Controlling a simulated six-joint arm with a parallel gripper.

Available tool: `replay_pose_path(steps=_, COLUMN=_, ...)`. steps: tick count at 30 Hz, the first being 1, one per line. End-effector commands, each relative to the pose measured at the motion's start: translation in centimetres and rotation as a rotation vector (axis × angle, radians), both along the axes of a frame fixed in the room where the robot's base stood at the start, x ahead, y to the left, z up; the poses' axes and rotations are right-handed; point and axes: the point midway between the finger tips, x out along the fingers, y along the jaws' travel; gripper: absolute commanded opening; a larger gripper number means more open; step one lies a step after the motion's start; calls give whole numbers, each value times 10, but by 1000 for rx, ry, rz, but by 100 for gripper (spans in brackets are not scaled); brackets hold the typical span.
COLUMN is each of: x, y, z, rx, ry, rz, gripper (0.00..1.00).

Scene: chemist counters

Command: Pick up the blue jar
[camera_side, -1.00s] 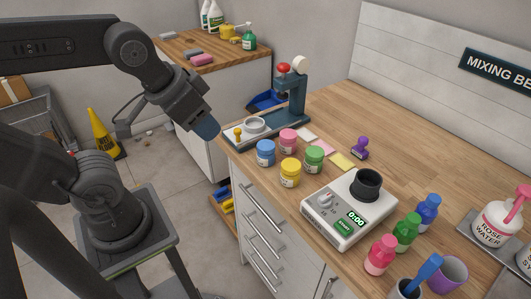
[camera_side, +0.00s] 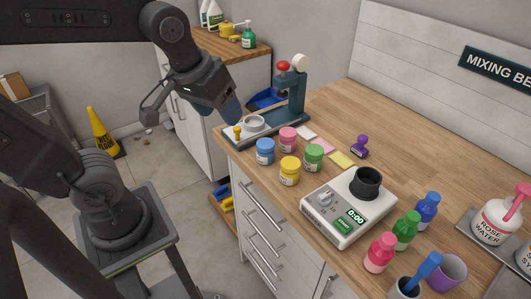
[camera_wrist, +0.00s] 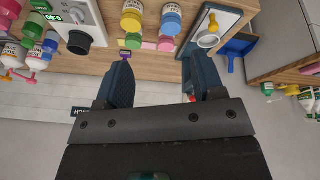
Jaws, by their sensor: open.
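The blue jar (camera_side: 265,152) stands upright near the counter's left front edge, with a pink jar behind it and a yellow jar beside it. In the wrist view the blue jar (camera_wrist: 171,18) is near the top, a little right of the middle. My gripper (camera_side: 232,108) is above the counter's far left corner, up and left of the blue jar and apart from it. In the wrist view my gripper's fingers (camera_wrist: 164,56) are spread with nothing between them.
A pink jar (camera_side: 287,140), yellow jar (camera_side: 290,172) and green jar (camera_side: 313,158) crowd the blue jar. A dark press (camera_side: 294,97) with a tray stands behind. A white scale (camera_side: 349,216) stands to the right.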

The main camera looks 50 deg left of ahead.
Motion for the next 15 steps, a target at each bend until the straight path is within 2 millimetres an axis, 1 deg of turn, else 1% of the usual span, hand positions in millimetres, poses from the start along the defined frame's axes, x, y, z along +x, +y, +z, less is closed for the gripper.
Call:
replay_pose_path(steps=1, x=17, y=3, z=-2, rx=-39, ry=50, rz=112, gripper=62)
replay_pose_path(steps=3, x=38, y=8, z=-5, rx=-91, ry=104, rz=282, gripper=62)
replay_pose_path(steps=5, x=56, y=12, z=-10, rx=-129, ry=149, rz=428, gripper=62)
replay_pose_path(steps=6, x=68, y=14, z=-14, rx=-150, ry=179, rz=525, gripper=62)
replay_pose_path(steps=9, x=95, y=22, z=-28, rx=-190, ry=243, rz=754, gripper=62)
replay_pose_path(steps=12, x=115, y=28, z=-41, rx=-213, ry=288, rz=939, gripper=62)
replay_pose_path(steps=15, x=128, y=32, z=-51, rx=-224, ry=316, rz=1066, gripper=62)
